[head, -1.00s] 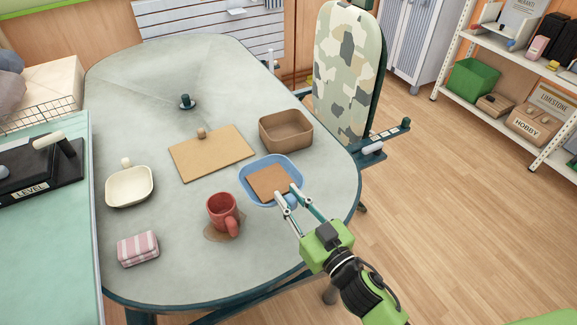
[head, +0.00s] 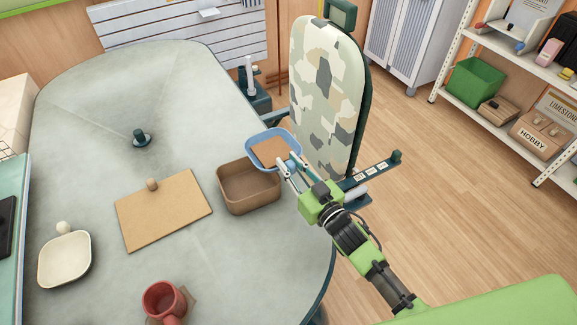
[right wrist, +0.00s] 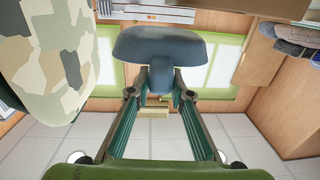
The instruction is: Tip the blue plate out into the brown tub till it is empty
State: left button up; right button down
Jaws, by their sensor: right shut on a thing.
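The blue plate (head: 259,133) is held off the table, close to the back right corner of the brown tub (head: 252,204). A flat brown square (head: 268,151) lies in the plate, which looks roughly level. My right gripper (head: 289,166) is shut on the plate's knob at its near side. In the right wrist view the plate (right wrist: 160,47) shows as a dark blue underside or edge, with its knob between my fingertips (right wrist: 160,84). The tub stands on the grey table, and the inside that shows is empty. My left gripper is in no view.
A camouflage-patterned upright board (head: 325,85) stands just right of and behind the plate. A tan board with a knob (head: 165,212), a cream dish (head: 65,260) and a red mug (head: 163,301) are on the table (head: 90,140). The table's far part is mostly clear.

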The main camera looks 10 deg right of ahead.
jog(key=shift+s+a+r, duration=0.15)
jog(key=shift+r, duration=0.05)
notch_tip(320, 180, down, 4)
jog(key=shift+r+b, duration=0.25)
jog(key=shift+b, duration=0.9)
jog(key=shift+a+r+n+p, duration=0.1)
jog(key=shift+r+n+p, duration=0.5)
jog(key=shift+r+p, duration=0.25)
jog(key=n, duration=0.1)
jog(key=r+n+p, duration=0.1)
jog(key=shift+s+a+r+n, duration=0.1)
jog(key=shift+a+r+n, duration=0.05)
jog(key=shift+a+n, duration=0.15)
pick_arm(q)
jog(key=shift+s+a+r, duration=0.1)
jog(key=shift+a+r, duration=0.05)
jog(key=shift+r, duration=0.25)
pick_arm(e)
jog(key=n, duration=0.1)
jog(key=a+r+n, duration=0.1)
jog(key=n, duration=0.1)
jog(key=a+n, duration=0.1)
jog(key=n, duration=0.1)
jog(key=shift+s+r, duration=0.15)
jog(key=shift+s, duration=0.25)
